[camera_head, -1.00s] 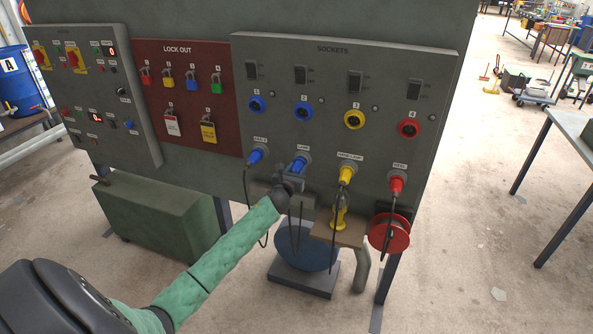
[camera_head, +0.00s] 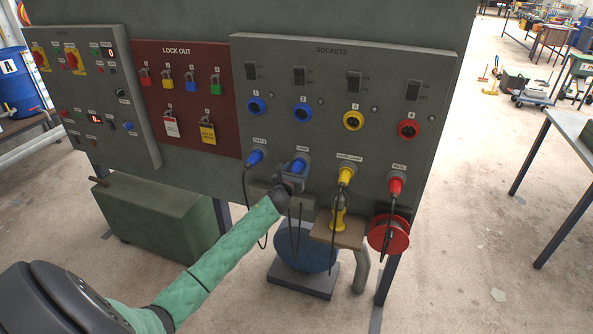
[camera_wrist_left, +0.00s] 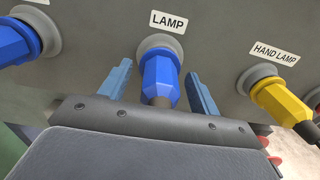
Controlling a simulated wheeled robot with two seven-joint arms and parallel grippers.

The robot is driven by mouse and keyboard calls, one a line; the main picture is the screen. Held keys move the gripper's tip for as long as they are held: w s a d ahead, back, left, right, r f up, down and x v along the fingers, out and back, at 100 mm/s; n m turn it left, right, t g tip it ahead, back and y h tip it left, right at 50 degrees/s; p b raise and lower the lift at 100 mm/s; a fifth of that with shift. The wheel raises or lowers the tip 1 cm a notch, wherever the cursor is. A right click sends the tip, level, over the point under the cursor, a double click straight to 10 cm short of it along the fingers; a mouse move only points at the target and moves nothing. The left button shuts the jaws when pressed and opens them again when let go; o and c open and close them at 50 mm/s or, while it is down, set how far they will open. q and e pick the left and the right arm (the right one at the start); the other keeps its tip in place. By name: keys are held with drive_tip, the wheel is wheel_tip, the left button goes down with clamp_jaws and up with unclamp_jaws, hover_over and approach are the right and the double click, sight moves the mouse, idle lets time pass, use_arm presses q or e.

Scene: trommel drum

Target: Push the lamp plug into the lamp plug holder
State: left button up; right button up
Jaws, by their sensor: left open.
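The blue lamp plug (camera_head: 299,163) sits in the round grey lamp plug holder (camera_head: 304,156) under the LAMP label on the sockets panel. In the left wrist view the blue lamp plug (camera_wrist_left: 159,80) points into the grey holder ring (camera_wrist_left: 158,44), part of which shows above it. My left gripper (camera_head: 291,176) is just below the plug. In the wrist view its two blue-grey fingers (camera_wrist_left: 160,88) are open, one on each side of the plug, with gaps between. The plug's lower end and cable are partly hidden by the gripper body. My right gripper is not in view.
Another blue plug (camera_head: 255,157) is to the left, and a yellow hand lamp plug (camera_head: 346,176) and a red plug (camera_head: 396,185) are to the right. Their cables hang down. A red reel (camera_head: 389,234) and a wooden shelf (camera_head: 347,236) are below.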

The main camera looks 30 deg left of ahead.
use_arm(q)
drive_tip(key=shift+s+f, duration=0.1)
drive_tip(key=shift+s, duration=0.25)
drive_tip(key=shift+s+d+b, duration=0.25)
drive_tip(key=shift+s+b, duration=0.25)
drive_tip(key=shift+s, duration=0.2)
drive_tip(key=shift+s+d, duration=0.1)
drive_tip(key=shift+s, duration=0.35)
drive_tip(key=shift+b+v, duration=0.9)
drive_tip(key=shift+v, duration=1.45)
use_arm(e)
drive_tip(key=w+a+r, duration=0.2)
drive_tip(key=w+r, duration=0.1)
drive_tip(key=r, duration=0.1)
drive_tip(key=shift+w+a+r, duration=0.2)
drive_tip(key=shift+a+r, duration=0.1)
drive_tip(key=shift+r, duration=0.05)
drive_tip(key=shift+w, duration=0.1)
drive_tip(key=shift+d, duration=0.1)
